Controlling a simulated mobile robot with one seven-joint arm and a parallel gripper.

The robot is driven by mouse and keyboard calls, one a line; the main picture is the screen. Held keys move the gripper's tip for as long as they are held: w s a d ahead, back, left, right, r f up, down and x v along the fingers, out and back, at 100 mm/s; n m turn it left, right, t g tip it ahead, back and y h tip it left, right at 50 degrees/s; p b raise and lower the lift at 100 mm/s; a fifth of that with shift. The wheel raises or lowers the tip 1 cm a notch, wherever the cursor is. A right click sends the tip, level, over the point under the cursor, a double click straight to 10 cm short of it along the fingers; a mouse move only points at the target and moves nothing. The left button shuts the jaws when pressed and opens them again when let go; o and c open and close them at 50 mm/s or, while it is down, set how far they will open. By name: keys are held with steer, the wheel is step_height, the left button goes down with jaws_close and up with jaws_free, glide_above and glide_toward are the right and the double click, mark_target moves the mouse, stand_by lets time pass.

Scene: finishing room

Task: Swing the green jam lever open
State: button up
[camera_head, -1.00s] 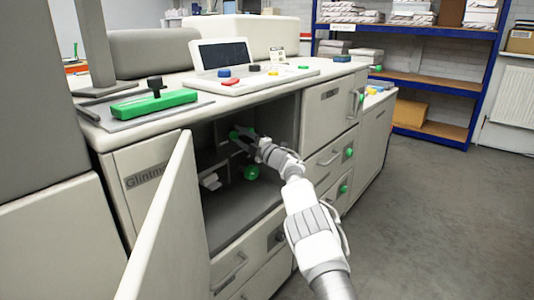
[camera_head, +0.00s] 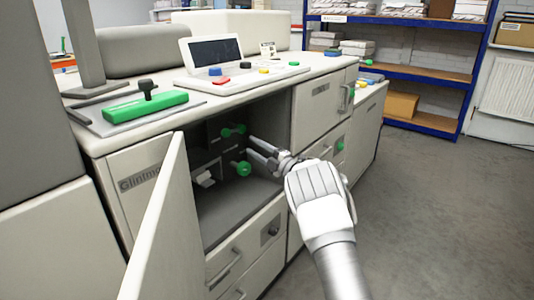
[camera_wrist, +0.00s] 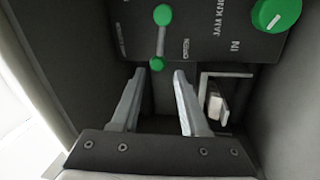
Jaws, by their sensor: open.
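The green jam lever (camera_head: 233,131) is on the dark panel inside the open machine bay. In the wrist view the lever (camera_wrist: 161,38) is a grey bar with a green end at top and another at bottom, with lettering beside it that seems to read OPEN. My gripper (camera_head: 250,147) is open and empty inside the bay, to the right of and below the lever. In the wrist view its fingertips (camera_wrist: 157,73) flank the line of the lower green end, which shows just beyond them. I cannot tell the remaining gap in depth.
A green jam knob (camera_head: 243,169) sits below the lever, close to my lower finger; it shows top right in the wrist view (camera_wrist: 276,14). A white part (camera_head: 205,179) juts out lower left. The open door (camera_head: 165,225) bounds the left side.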

steer(key=shift+p+v, duration=0.35)
steer(key=shift+v, duration=2.2)
steer(key=w+d+r+m+t+h, duration=0.1)
steer(key=d+r+m+t+h, duration=0.4)
steer(key=d+r+m+h, duration=0.55)
steer(key=s+d+r+m+g+h, duration=0.2)
steer(key=s+d+r+m+h, duration=0.2)
steer(key=s+d+r+m, duration=0.35)
steer(key=s+a+f+m+g, duration=0.2)
steer(key=s+f+m+g, duration=0.1)
steer(key=s, duration=1.1)
steer(key=s+a+f+m+g, duration=0.1)
steer(key=s+f+m+g, duration=0.2)
steer(key=s, duration=1.2)
steer(key=s+a+f+m+g, duration=0.2)
steer(key=s+f+g, duration=0.15)
steer(key=s, duration=1.05)
step_height(320, 180, up, 23)
steer(key=p, duration=2.3)
steer(key=shift+s+r+g+h+p, duration=0.25)
steer(key=shift+g+h+p, duration=0.1)
steer(key=shift+g+h, duration=0.1)
